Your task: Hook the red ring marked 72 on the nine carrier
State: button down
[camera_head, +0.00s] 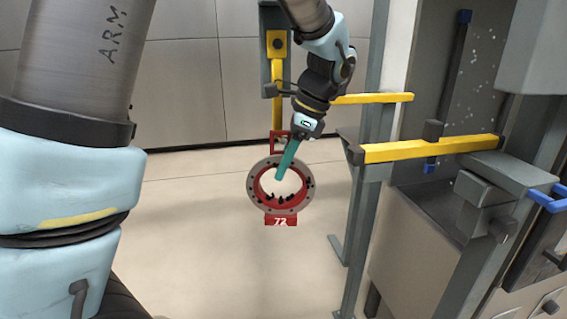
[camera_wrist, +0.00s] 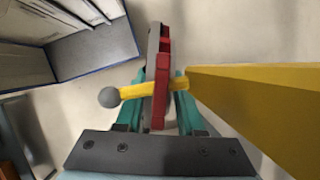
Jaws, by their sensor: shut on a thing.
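The red ring (camera_head: 280,217) has a grey flange and a lower tab reading 72. It hangs upright in the head view, below a yellow carrier (camera_head: 277,112). No number on the carrier is legible. My gripper (camera_head: 287,160), with teal fingers, reaches the ring from above. In the wrist view, the fingers are shut on the ring (camera_wrist: 163,70), seen edge-on between them. The carrier's yellow arm (camera_wrist: 250,95) comes in from the right. Its thin rod shows on both sides of the ring and ends in a grey ball (camera_wrist: 109,97), so it appears to pass through the ring's upper loop.
A yellow bar (camera_head: 430,149) on a grey frame stands right of the ring, with another yellow bar (camera_head: 372,98) behind it. A grey machine with blue handles (camera_head: 546,201) fills the right side. The floor below the ring is clear.

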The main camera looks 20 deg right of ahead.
jog(key=shift+c, duration=2.2)
grip_release()
